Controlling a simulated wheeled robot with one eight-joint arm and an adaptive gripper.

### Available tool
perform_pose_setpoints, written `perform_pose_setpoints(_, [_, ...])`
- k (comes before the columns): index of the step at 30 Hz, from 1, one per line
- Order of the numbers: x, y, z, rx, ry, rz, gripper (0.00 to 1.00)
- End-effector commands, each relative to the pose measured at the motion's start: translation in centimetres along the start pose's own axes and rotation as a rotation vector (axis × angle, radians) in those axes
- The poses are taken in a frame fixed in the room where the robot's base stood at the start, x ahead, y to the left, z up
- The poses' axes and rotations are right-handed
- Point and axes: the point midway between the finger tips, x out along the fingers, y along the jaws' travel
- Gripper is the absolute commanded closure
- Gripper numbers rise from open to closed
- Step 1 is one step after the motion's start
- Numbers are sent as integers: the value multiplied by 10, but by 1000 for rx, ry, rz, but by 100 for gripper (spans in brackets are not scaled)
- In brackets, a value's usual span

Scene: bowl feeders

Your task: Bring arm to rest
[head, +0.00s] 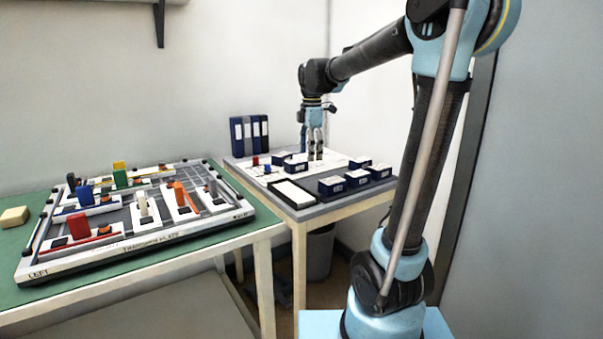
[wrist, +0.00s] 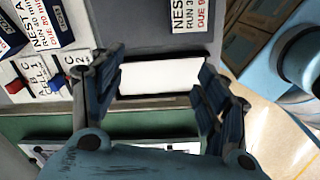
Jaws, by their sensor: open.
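My gripper (head: 315,156) points down over the far table (head: 345,202), at the end of my outstretched arm. In the wrist view my gripper (wrist: 158,72) has its two dark fingers wide apart, with nothing held between them. A plain white rectangle (wrist: 165,78) on a dark surface shows between and beyond the fingers; its height is unclear. In the head view the fingertips are close to the white and grey tabletop area, and I cannot tell whether they touch it.
Dark blue boxes with white labels (head: 331,186) stand around the gripper. A white-topped block (head: 293,193) lies at the front. Blue binders (head: 238,136) stand behind. On the green table (head: 120,292) are a tray (head: 150,243) with coloured blocks and a beige block (head: 14,217).

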Motion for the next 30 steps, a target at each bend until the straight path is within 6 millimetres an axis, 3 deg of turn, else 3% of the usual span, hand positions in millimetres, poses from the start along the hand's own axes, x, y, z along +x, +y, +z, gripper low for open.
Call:
perform_pose_setpoints(14, [42,-128,54,661,13,62,32])
perform_pose_setpoints(23, [90,-208,74,1109,38,102,32])
perform_pose_setpoints(30, [140,-265,82,1466,67,134,32])
